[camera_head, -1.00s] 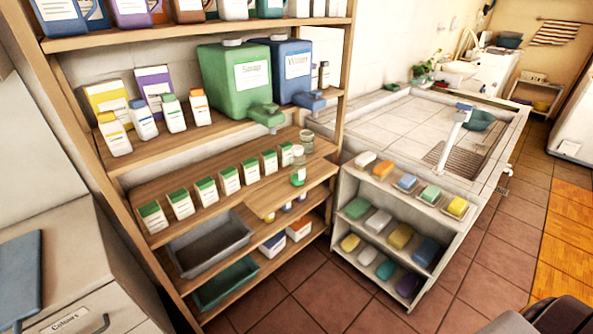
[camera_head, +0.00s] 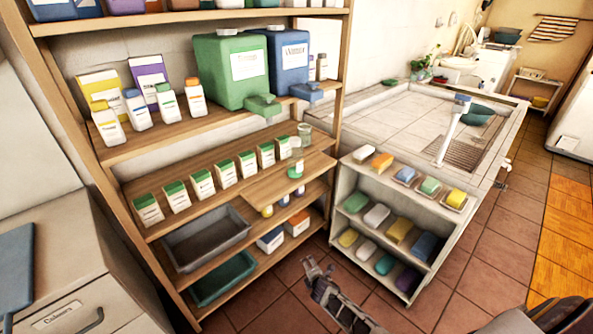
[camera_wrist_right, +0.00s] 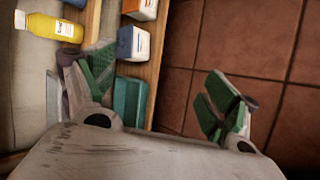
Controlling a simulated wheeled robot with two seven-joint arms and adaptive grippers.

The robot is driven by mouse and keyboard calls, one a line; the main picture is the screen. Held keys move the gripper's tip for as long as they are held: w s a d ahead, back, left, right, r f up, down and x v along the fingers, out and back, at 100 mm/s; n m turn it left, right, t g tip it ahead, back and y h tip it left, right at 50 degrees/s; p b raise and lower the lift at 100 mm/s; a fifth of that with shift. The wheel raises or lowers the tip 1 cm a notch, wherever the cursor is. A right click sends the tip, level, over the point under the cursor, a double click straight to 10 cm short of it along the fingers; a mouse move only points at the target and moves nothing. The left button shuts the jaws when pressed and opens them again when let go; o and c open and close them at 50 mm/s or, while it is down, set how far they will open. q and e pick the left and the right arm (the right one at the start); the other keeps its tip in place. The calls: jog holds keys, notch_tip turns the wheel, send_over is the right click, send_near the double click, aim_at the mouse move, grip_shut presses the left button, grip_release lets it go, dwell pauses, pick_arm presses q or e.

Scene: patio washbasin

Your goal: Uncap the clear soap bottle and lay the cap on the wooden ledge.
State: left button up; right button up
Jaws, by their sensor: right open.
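A small clear bottle with green at its base (camera_head: 296,160) stands upright on the wooden ledge (camera_head: 262,190), which juts from the middle shelf. Its top looks pale; the cap is too small to make out clearly. My right gripper (camera_head: 314,268) is low in front of the shelving, below the bottle and apart from it. In the right wrist view the right gripper (camera_wrist_right: 160,92) has its green-padded fingers spread wide with nothing between them. The bottle cannot be made out clearly in that view.
A clear glass jar (camera_head: 304,131) stands just behind the bottle. A row of green-topped boxes (camera_head: 224,174) lines the shelf to the left. A low white rack of soaps (camera_head: 392,212) stands at the right. Tiled floor (camera_head: 285,292) is open in front of the shelving.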

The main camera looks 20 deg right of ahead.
pick_arm(q)
jog(key=w+d+r+t+b, duration=0.1)
jog(key=w+r+t+b, duration=0.1)
jog(key=w, duration=0.7)
jog(key=s+f+g+b, duration=0.1)
jog(key=s+f, duration=0.1)
jog(key=s, duration=0.4)
jog(key=s+f+g+b, duration=0.1)
jog(key=s+f+g, duration=0.1)
jog(key=s, duration=0.5)
jog(key=shift+s+d+f, duration=0.2)
jog(key=shift+d+f, duration=0.25)
jog(key=shift+f, duration=0.35)
pick_arm(e)
jog(key=w+r+n+t+h, duration=0.1)
jog(key=w+r+n, duration=0.3)
jog(key=r, duration=0.7)
jog(key=w+r+n+t+h, duration=0.2)
jog(key=w+r+n+t, duration=0.2)
jog(key=w+r, duration=0.4)
jog(key=w+r+n+t+h, duration=0.1)
jog(key=w+r+n, duration=0.4)
jog(key=r, duration=1.1)
jog(key=shift+w+a+t+h, duration=0.3)
jog(key=shift+w+a+t, duration=0.15)
jog(key=shift+t, duration=0.25)
pick_arm(q)
jog(key=shift+b, duration=0.3)
